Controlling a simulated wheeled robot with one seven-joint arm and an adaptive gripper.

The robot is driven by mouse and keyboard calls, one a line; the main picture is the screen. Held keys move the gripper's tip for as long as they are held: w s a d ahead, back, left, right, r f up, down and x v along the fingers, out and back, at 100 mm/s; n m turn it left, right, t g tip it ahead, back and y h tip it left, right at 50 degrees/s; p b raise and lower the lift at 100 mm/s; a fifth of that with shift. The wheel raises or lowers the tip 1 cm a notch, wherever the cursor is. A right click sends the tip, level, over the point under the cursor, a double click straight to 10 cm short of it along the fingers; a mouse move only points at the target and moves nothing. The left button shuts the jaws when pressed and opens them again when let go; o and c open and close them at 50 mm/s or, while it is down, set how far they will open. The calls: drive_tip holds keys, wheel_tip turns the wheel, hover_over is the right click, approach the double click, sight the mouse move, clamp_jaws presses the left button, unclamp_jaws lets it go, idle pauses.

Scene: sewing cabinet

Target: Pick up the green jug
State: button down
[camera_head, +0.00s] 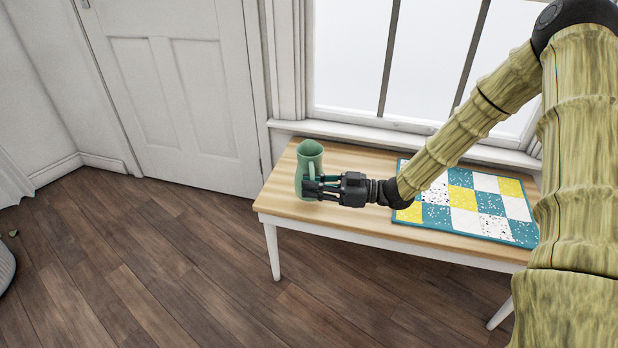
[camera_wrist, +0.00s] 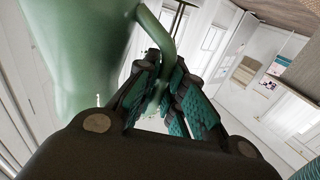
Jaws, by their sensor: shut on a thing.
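The green jug (camera_head: 309,158) stands upright at the left end of the wooden table, in the camera_head view. My gripper (camera_head: 311,188) reaches it from the right and is shut on its handle. In the camera_wrist view the jug's body (camera_wrist: 75,50) fills the upper left. The handle (camera_wrist: 165,42) runs down between the teal finger pads of my gripper (camera_wrist: 166,103). The lower end of the handle is partly hidden by the fingers. I cannot tell whether the jug's base touches the table.
The wooden table (camera_head: 350,222) stands below a window sill (camera_head: 400,138). A patchwork mat (camera_head: 462,203) in teal, yellow and white lies to the right of the jug, under my forearm. A white door (camera_head: 180,90) is behind on the left. The wooden floor (camera_head: 150,260) in front is clear.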

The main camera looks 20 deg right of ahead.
drive_tip(key=shift+s+r+p, duration=0.15)
drive_tip(key=shift+s+p, duration=0.15)
drive_tip(key=shift+s, duration=0.95)
drive_tip(key=shift+s+r+p, duration=0.15)
drive_tip(key=shift+s+p, duration=0.1)
drive_tip(key=shift+s, duration=1)
drive_tip(key=shift+s+a, duration=0.1)
drive_tip(key=shift+s, duration=0.05)
idle(0.7)
